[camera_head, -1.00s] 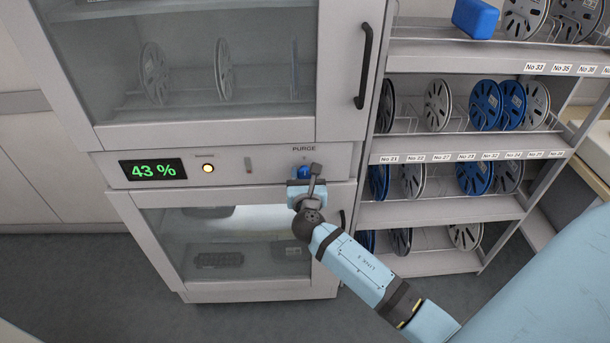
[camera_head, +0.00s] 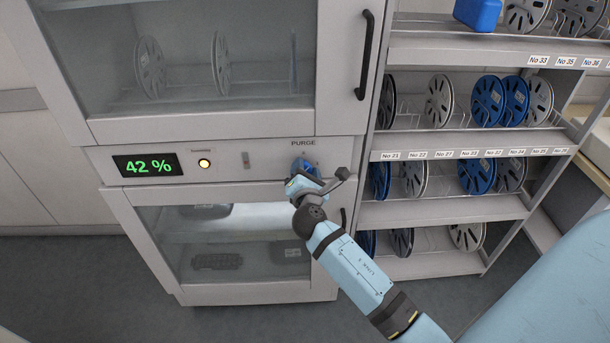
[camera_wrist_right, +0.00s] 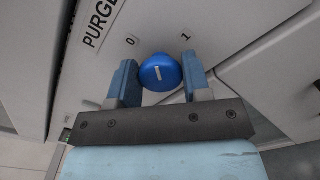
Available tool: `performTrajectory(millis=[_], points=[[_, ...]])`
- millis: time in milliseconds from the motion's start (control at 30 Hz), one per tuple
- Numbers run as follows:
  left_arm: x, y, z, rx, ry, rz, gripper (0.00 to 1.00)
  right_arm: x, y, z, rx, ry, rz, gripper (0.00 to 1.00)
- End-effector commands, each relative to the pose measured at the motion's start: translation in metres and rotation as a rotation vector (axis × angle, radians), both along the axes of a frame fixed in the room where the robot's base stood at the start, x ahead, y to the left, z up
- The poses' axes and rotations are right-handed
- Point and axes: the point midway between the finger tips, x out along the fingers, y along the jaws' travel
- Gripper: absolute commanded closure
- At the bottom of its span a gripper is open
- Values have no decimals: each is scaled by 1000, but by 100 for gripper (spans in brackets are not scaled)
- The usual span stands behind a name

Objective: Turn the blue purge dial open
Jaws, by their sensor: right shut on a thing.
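The blue purge dial (camera_wrist_right: 160,72) is a round knob with a short white mark, set on the grey cabinet panel below the word PURGE. In the head view my right gripper (camera_head: 304,176) is at the panel and partly covers the dial (camera_head: 302,163). My left gripper is not in view.
The cabinet's display (camera_head: 148,166) reads 42 %, beside a lit lamp (camera_head: 204,163). A glass door with a dark handle (camera_head: 364,55) is above the panel, and a lower glass door below. A reel rack (camera_head: 440,147) stands close on the right.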

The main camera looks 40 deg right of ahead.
Motion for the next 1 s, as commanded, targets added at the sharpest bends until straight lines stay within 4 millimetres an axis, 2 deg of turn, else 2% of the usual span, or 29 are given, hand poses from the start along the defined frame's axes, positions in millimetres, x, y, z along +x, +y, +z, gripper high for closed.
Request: performTrajectory(millis=[100,600,1000], points=[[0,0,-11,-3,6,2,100,0,0,-4,98,-59,-1,79],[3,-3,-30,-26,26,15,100,-1,-1,-5,492,-302,0,79],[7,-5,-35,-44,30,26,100,-1,-1,-5,698,-428,-1,79]])
